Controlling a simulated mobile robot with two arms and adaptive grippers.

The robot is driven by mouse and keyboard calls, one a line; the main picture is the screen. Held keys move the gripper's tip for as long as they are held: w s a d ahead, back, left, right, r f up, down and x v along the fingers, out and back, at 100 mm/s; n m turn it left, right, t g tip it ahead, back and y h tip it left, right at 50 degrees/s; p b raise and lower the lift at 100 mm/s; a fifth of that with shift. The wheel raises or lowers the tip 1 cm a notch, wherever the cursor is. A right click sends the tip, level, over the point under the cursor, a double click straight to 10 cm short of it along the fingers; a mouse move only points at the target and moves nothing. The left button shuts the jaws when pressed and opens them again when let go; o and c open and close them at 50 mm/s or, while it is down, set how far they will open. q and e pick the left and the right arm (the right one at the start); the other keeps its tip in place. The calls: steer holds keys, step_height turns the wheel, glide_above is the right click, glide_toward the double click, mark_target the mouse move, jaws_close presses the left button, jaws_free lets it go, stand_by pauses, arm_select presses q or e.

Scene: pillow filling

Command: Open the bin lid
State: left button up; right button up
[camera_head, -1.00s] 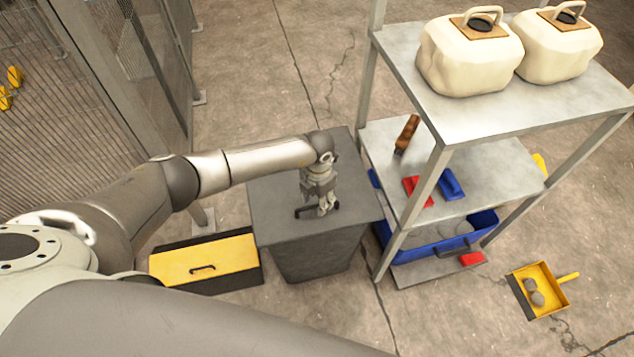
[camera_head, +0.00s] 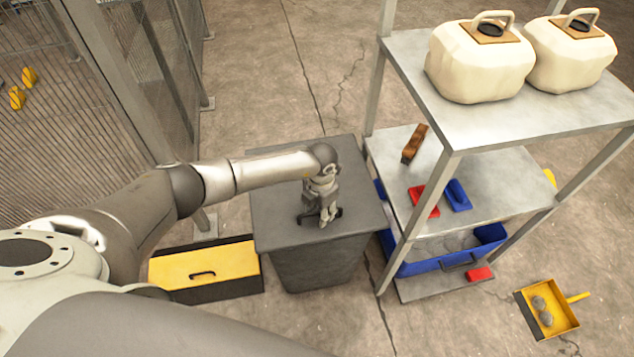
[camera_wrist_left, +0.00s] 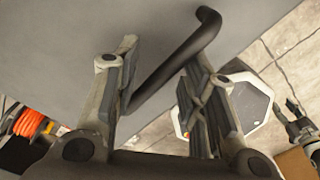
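The grey bin (camera_head: 318,265) stands on the floor left of the shelf. Its flat lid (camera_head: 275,205) lies closed on top. A black bar handle (camera_head: 303,219) is on the lid, partly hidden by my left gripper (camera_head: 326,220), which points down at it. In the left wrist view, the handle (camera_wrist_left: 182,60) runs slantwise between the spread fingers of my left gripper (camera_wrist_left: 160,95), its lower end near the left finger. The fingers look open; firm contact cannot be made out. What seems to be my right gripper (camera_wrist_left: 300,125) shows small at the right edge, its state unclear.
A yellow-topped box (camera_head: 205,265) stands left of the bin. The metal shelf (camera_head: 480,125) close on the right holds white jugs (camera_head: 480,62), a brush and red and blue tools. A blue tub (camera_head: 425,265) is below. A yellow dustpan (camera_head: 560,318) lies on the floor.

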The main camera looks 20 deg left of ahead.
steer(key=shift+s+d, duration=0.3)
steer(key=shift+d, duration=0.1)
arm_select(q)
steer(key=shift+r, duration=0.1)
